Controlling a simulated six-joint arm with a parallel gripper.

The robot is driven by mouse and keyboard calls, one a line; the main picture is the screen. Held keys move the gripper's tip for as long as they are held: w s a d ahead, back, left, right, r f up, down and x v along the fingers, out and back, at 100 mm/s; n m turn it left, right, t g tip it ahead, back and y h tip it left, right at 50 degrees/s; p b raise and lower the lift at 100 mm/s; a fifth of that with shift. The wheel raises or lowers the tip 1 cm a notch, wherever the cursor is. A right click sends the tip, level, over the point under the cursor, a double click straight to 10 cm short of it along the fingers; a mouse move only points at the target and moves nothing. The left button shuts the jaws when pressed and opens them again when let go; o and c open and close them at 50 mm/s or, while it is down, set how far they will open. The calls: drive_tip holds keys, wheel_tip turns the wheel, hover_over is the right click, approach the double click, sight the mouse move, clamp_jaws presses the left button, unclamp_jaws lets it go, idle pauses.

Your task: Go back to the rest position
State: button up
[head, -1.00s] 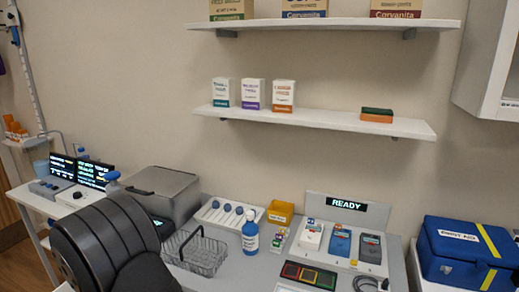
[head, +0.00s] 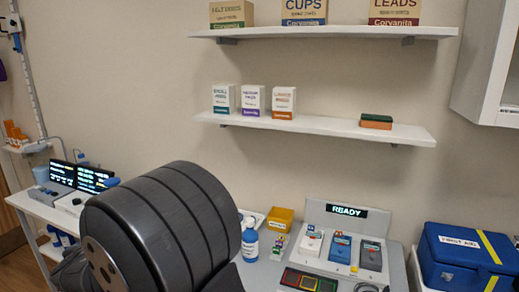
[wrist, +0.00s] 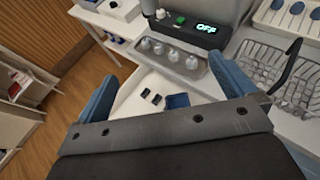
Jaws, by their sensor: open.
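My gripper (wrist: 163,82) shows in the wrist view, with its two blue fingers wide apart and nothing held between them. It hangs above a white surface (wrist: 128,108) on which small dark pieces (wrist: 151,97) and a blue piece (wrist: 177,101) lie, some way below the fingers. In the head view my gripper is out of sight. The large dark link of my arm fills the lower left and hides part of the bench.
A blue bottle (head: 250,243), yellow bin (head: 279,219), READY station (head: 346,212) and blue case (head: 462,258) lie right of my arm. Two shelves (head: 330,131) hold boxes.

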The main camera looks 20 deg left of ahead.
drive_tip(key=w+d+m+t+h, duration=0.1)
drive_tip(key=w+d, duration=0.3)
drive_tip(key=w, duration=0.4)
drive_tip(key=shift+d+f, duration=0.2)
drive_tip(key=shift+d, duration=0.1)
wheel_tip(320, 180, up, 4)
drive_tip(key=s+a+m+t+h, duration=0.15)
drive_tip(key=s+a, duration=0.25)
drive_tip(key=s, duration=0.6)
drive_tip(key=s+a+t+y, duration=0.15)
drive_tip(key=s+a, duration=0.25)
drive_tip(key=s, duration=0.6)
drive_tip(key=s+d+m+t+h, duration=0.1)
drive_tip(key=s+d+t, duration=0.15)
drive_tip(key=s, duration=0.95)
drive_tip(key=s+d+m+t, duration=0.1)
drive_tip(key=s+d+t, duration=0.15)
drive_tip(key=s, duration=0.95)
wheel_tip(320, 180, down, 41)
drive_tip(key=s, duration=0.1)
drive_tip(key=d+x, duration=0.1)
drive_tip(key=x, duration=0.8)
drive_tip(key=shift+w+r, duration=0.25)
drive_tip(key=shift+w, duration=0.15)
